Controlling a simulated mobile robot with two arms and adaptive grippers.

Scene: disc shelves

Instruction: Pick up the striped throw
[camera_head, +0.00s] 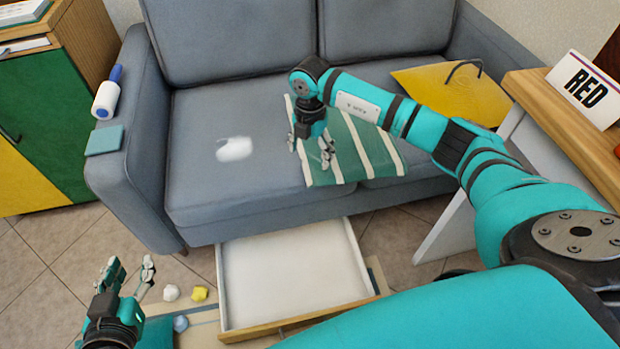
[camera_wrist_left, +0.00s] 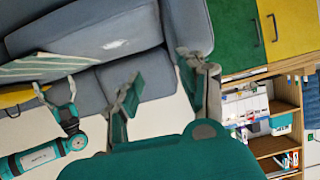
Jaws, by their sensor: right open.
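The striped throw (camera_head: 367,148), green with cream stripes, lies flat on the seat of the grey sofa (camera_head: 230,45). It also shows at the left of the left wrist view (camera_wrist_left: 45,67). My right gripper (camera_head: 312,160) points down over the throw's left part, jaws apart. Whether its fingertips touch the cloth I cannot tell. My right arm crosses above the throw's right side and hides some of the seat behind. My left gripper (camera_head: 128,270) is low in front of the sofa's left end, open and empty. Its two spread fingers also show in the left wrist view (camera_wrist_left: 165,85).
A white open tray or drawer (camera_head: 290,275) sits low before the sofa. A white patch (camera_head: 234,148) is on the seat. A blue-white roller (camera_head: 107,92) and teal square (camera_head: 104,140) are on the armrest. A yellow item (camera_head: 460,92) lies right. Crumpled bits (camera_head: 171,292) lie low left.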

